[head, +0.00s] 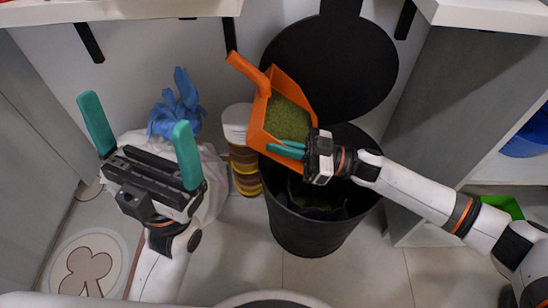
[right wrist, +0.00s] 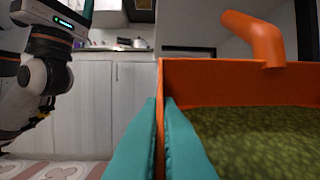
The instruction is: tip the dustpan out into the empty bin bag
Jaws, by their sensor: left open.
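The orange dustpan (head: 258,110) holds a heap of green granular stuff (head: 288,118). It is above the left rim of the black bin (head: 310,236), tilted in the head view, with its handle up and to the left. My right gripper (head: 283,149) is shut on the dustpan's side wall; the right wrist view shows its teal fingers on both sides of the orange wall (right wrist: 200,72). A dark liner (head: 318,197) shows inside the bin; its bottom is partly hidden by my right arm. My left gripper (head: 134,112) is open and empty, left of the bin.
The bin's round black lid (head: 335,65) stands open behind it. A white bag (head: 211,180) with a blue glove (head: 178,106) on top stands behind my left gripper. Cabinet walls close both sides.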

